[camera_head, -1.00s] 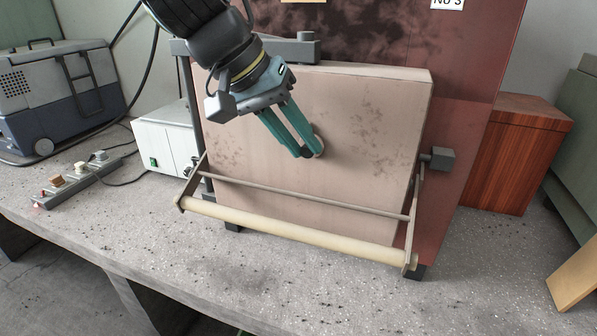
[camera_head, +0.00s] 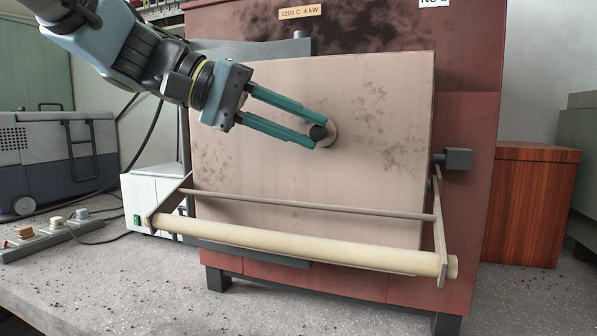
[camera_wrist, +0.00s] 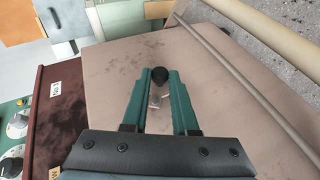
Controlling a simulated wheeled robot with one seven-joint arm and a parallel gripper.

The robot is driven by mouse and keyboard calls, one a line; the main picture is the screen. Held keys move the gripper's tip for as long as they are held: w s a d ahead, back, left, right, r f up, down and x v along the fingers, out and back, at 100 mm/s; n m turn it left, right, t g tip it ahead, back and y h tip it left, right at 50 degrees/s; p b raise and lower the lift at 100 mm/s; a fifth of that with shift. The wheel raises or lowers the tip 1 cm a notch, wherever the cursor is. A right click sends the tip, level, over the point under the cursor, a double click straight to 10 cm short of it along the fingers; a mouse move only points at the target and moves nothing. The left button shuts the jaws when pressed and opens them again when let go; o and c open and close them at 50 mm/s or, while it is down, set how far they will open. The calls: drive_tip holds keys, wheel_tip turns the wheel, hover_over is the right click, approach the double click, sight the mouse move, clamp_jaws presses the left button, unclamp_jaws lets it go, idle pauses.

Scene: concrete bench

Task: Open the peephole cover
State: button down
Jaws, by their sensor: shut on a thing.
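The peephole cover (camera_head: 331,137) is a small pale disc with a dark knob (camera_head: 318,132) on the beige furnace door (camera_head: 385,190). My gripper (camera_head: 316,135) reaches in from the upper left, its teal fingers closed on the dark knob. In the wrist view the round black knob (camera_wrist: 159,77) sits between the fingertips (camera_wrist: 160,82). The fingers hide part of the disc. A small light patch shows between the fingers in the wrist view; I cannot tell whether it is the peephole.
A pale roller handle (camera_head: 300,246) on a bracket crosses in front of the door's lower part. A latch block (camera_head: 457,159) stands at its right. A white box (camera_head: 150,205) and a switch strip (camera_head: 45,237) are at left, a wooden box (camera_head: 530,205) at right.

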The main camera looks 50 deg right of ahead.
drive_tip(key=g+h+b, duration=0.1)
drive_tip(key=b, duration=0.2)
drive_tip(key=n+g+h+b, duration=0.1)
drive_tip(key=b, duration=0.2)
drive_tip(key=shift+s+f+g, duration=0.1)
drive_tip(key=shift+f+g, duration=0.2)
drive_tip(key=shift+g, duration=0.1)
drive_tip(key=shift+r+n+g+h+b, duration=0.3)
drive_tip(key=shift+g+b, duration=0.3)
drive_tip(key=shift+b, duration=0.45)
drive_tip(key=shift+r, duration=0.1)
drive_tip(key=c, duration=0.7)
unclamp_jaws()
drive_tip(key=v, duration=1)
drive_tip(key=shift+w+a, duration=0.2)
drive_tip(key=shift+a, duration=0.05)
